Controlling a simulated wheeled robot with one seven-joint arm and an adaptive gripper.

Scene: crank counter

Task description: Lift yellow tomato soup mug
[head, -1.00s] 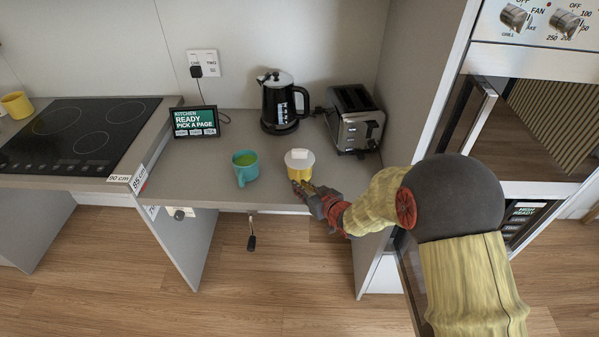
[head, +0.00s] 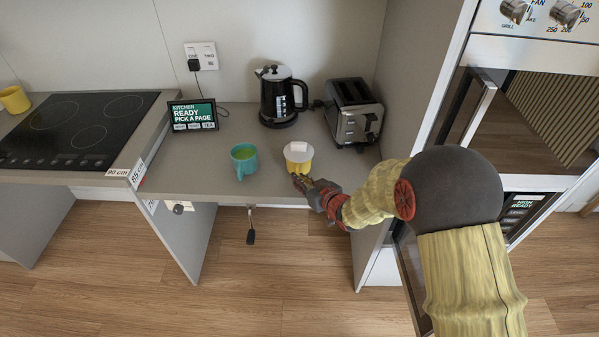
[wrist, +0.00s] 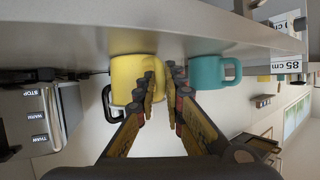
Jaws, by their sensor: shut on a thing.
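The yellow mug (head: 299,166) with a white top stands upright near the front edge of the counter, left of the toaster. My gripper (head: 299,180) reaches it from the front right, with its fingertips at the mug's near side. The fingers are close together and shut on the mug. The exact part between them is hidden. I cannot see any gap between mug and counter.
A teal mug (head: 244,162) stands left of the yellow mug. A kettle (head: 278,97) and a toaster (head: 354,118) stand behind. A small screen (head: 193,115) and a hob (head: 70,130) are to the left, with another yellow mug (head: 15,99) beyond. A tall oven cabinet (head: 425,100) bounds the right.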

